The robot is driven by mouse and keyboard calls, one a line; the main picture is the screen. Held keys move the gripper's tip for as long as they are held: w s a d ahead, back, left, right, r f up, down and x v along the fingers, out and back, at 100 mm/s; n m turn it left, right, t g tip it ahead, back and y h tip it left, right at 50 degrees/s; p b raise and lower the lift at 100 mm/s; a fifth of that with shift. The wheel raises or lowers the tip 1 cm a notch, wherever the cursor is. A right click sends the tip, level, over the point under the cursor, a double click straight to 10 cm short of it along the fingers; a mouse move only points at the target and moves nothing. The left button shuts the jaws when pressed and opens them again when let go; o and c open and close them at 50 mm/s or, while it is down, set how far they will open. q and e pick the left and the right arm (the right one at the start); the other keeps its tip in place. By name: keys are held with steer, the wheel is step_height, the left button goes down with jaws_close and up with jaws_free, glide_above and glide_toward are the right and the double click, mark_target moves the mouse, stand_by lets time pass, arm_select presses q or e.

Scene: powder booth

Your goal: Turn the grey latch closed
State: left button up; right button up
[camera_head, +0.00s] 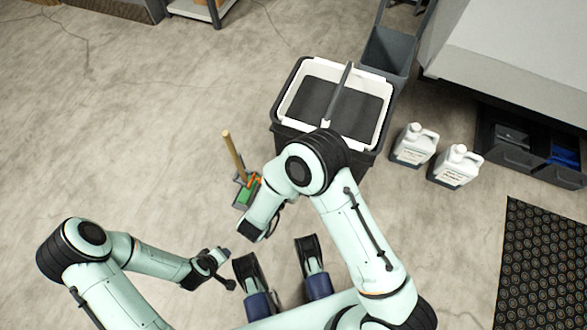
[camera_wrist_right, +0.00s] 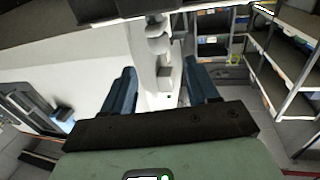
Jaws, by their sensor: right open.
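My right gripper (camera_wrist_right: 162,80) is open in the right wrist view, with its two dark blue fingers apart and no object held between them. A pale upright post (camera_wrist_right: 150,75) shows beyond and between the fingers, with a light grey rounded piece (camera_wrist_right: 157,30) on its upper part. I cannot tell whether this piece is the grey latch, nor which way a latch is turned. In the head view my right arm bends over the middle, and its fingers are not clear. My left gripper (camera_head: 222,271) is low at left centre, small and dark; its jaw opening is unclear.
A black bin (camera_head: 283,128) with a white rim stands ahead of my right arm. Two white jugs (camera_head: 414,145) (camera_head: 457,166) stand right of it. A green-headed tool with a wooden handle (camera_head: 233,155) is nearby. Floor at left is clear. Shelves (camera_wrist_right: 280,70) stand right in the wrist view.

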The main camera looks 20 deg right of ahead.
arm_select(q)
steer(key=shift+d+r, duration=0.2)
steer(key=shift+r, duration=0.35)
arm_select(e)
steer(key=v, duration=0.3)
steer(key=shift+s+a, duration=0.3)
